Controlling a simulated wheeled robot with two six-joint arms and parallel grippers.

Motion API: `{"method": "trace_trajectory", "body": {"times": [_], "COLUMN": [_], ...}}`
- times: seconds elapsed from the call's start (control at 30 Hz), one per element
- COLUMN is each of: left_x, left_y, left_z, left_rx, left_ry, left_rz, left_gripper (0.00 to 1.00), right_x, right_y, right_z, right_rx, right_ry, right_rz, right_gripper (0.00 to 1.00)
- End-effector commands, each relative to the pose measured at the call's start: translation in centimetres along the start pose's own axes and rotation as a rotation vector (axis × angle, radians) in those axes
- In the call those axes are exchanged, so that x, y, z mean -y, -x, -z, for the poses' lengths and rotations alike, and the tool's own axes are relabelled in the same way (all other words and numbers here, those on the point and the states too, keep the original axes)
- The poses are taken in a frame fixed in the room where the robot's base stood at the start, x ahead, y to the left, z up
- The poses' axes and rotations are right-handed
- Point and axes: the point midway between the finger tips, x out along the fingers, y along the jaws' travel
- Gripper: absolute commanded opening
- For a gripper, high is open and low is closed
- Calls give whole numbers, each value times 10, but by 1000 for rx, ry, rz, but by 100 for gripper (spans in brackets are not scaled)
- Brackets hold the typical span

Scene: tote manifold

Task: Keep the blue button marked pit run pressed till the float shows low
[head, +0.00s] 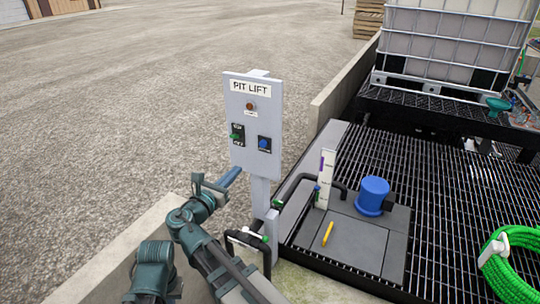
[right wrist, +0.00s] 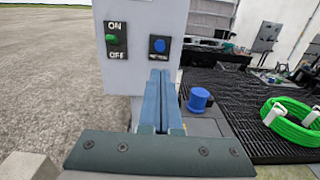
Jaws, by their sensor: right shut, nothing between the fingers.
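A grey panel headed PIT LIFT (head: 253,125) stands on a post. Its blue button (head: 264,143) is at the lower right; the label under it is too small to read. The button also shows in the right wrist view (right wrist: 159,46). My right gripper (head: 233,175) is shut and empty, low and left of the button in the head view. In the right wrist view its fingertips (right wrist: 160,74) point at the panel just below the button, apart from it. My left gripper is out of view.
The panel also has a green ON/OFF switch (head: 236,136) and a reddish lamp (head: 250,106). A blue cylinder (head: 373,194) and a yellow stick (head: 328,234) are on the grey cover plates. A green hose coil (head: 510,265) lies right on the grating. Gravel is open at left.

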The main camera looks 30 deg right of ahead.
Motion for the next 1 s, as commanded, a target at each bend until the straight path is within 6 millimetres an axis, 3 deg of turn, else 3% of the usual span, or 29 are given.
{"method": "trace_trajectory", "body": {"times": [0.27,0.7,1.0], "left_x": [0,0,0], "left_y": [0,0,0], "left_z": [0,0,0], "left_rx": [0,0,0], "left_ry": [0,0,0], "left_rz": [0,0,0], "left_gripper": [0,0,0], "right_x": [-1,-2,-1], "right_y": [-11,-96,-134], "right_z": [0,0,0], "right_rx": [0,0,0], "right_ry": [0,0,0], "right_rz": [1,2,0], "right_gripper": [0,0,0]}}
